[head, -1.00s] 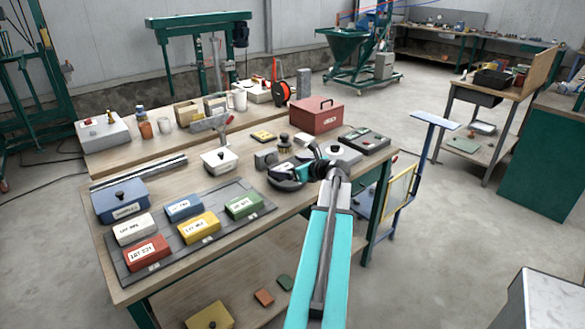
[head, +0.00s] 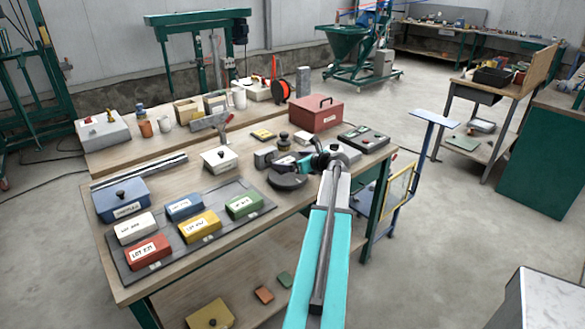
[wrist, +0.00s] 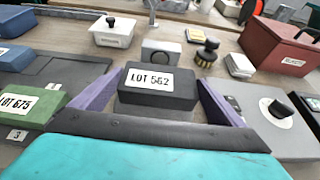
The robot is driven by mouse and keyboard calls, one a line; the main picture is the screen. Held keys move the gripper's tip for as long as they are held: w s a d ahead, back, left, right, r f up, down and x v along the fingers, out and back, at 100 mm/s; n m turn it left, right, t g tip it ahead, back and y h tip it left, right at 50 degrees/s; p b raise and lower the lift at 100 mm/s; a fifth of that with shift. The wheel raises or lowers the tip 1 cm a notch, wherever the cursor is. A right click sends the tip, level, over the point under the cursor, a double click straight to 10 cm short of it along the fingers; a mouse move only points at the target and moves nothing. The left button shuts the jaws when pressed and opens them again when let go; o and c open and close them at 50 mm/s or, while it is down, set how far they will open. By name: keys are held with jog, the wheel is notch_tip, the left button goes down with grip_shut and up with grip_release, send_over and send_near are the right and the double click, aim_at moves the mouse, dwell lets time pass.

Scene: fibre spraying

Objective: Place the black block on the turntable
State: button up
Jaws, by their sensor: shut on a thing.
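The black block (wrist: 160,88), with a white label reading LOT 552, sits between the purple fingers of my gripper (wrist: 158,78) in the wrist view. The gripper is shut on it. In the head view my gripper (head: 288,180) is over the right part of the workbench; the block cannot be told apart there. A grey surface shows just below the block in the wrist view; I cannot tell what it is, or whether the block touches it. I cannot clearly make out the turntable in either view.
A dark tray (head: 222,226) with several coloured lot blocks lies left of my gripper. Around it stand a grey block with a round face (wrist: 162,52), a brush (wrist: 207,52), a grey box with a black knob (wrist: 278,128) and a red box (head: 316,113).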

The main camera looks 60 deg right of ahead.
jog(key=shift+f+p, duration=0.45)
jog(key=shift+f, duration=1.2)
jog(key=shift+f, duration=0.1)
jog(key=o, duration=1.2)
jog(key=b+v, duration=0.2)
jog(key=v, duration=1)
